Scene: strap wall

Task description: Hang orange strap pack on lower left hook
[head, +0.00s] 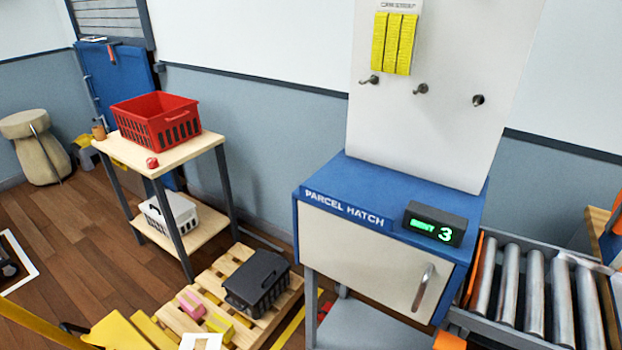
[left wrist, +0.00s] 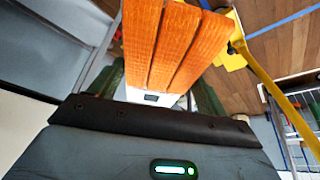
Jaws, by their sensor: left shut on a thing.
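The orange strap pack (left wrist: 165,45) fills the upper middle of the left wrist view, with three orange straps side by side and part of a white card below them. My left gripper (left wrist: 158,98) is shut on it; the pack partly hides the fingers. Neither the pack nor my left gripper can be made out in the head view. The white board (head: 435,130) stands above the parcel hatch. Its lower left hook (head: 370,80) is bare, just below a hanging yellow strap pack (head: 394,42). My right gripper is not in view.
Two more bare hooks, a middle one (head: 421,88) and a right one (head: 478,100), sit beside the lower left hook. The blue parcel hatch (head: 380,200) juts out below the board, with a small display (head: 435,225) on top. A roller conveyor (head: 535,290) stands to its right.

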